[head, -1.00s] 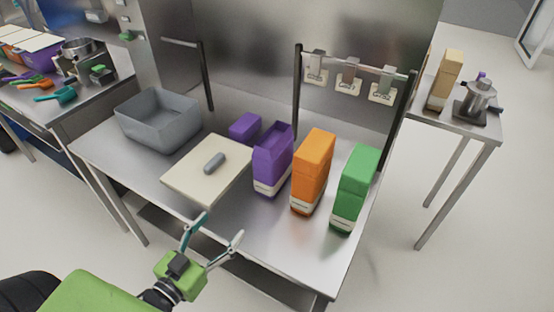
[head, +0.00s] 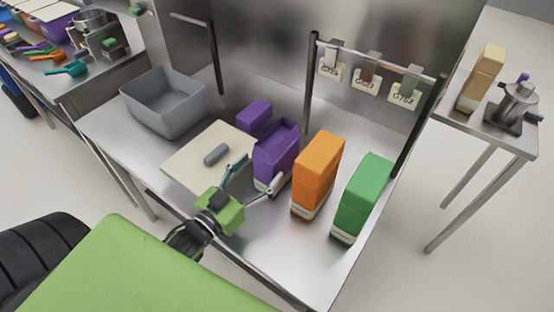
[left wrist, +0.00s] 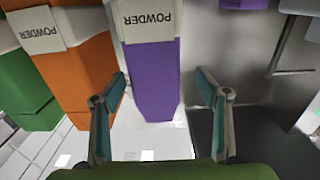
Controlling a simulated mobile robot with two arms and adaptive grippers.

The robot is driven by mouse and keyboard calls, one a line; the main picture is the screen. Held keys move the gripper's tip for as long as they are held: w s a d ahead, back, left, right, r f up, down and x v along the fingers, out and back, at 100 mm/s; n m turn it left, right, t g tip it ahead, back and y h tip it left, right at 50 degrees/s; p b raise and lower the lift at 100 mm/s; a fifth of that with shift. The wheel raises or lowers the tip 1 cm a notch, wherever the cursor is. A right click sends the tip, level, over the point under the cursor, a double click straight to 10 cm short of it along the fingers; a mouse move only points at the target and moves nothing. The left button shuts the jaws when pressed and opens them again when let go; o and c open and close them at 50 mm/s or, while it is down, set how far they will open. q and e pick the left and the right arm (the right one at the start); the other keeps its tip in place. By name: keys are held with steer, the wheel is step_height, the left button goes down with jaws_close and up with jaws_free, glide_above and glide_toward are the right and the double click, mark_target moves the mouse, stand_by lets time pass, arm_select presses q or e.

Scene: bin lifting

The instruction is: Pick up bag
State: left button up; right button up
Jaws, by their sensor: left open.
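In the left wrist view the purple bag (left wrist: 153,80) lies ahead between the two open fingers (left wrist: 163,90), with a white label reading POWDER. The orange bag (left wrist: 80,70) and green bag (left wrist: 22,90) are left of it there. I cannot tell whether a finger touches the purple bag. My right gripper does not show.
A cream board (head: 190,168) with a small grey object (head: 216,154) lies left of the purple bag. A purple block (head: 254,116) and a grey bin (head: 166,108) stand behind. A rail with hanging tags (head: 366,84) is at the back. A side table (head: 462,125) stands right.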

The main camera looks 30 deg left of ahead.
mark_target(277, 153)
arm_select(q)
steer(key=shift+w+d, duration=0.1)
steer(key=shift+w, duration=0.85)
steer(key=shift+w+d, duration=0.1)
steer(key=shift+w, duration=0.1)
steer(key=w+p, duration=0.1)
steer(key=w, duration=0.1)
steer(key=w+d, duration=0.1)
steer(key=w, duration=0.1)
steer(key=shift+w+d+r+p, duration=0.1)
steer(key=shift+p, duration=0.25)
steer(key=shift+w, duration=0.3)
steer(key=shift+s, duration=0.1)
steer(key=shift+c, duration=0.7)
steer(key=c, duration=1.3)
steer(key=shift+r, duration=0.1)
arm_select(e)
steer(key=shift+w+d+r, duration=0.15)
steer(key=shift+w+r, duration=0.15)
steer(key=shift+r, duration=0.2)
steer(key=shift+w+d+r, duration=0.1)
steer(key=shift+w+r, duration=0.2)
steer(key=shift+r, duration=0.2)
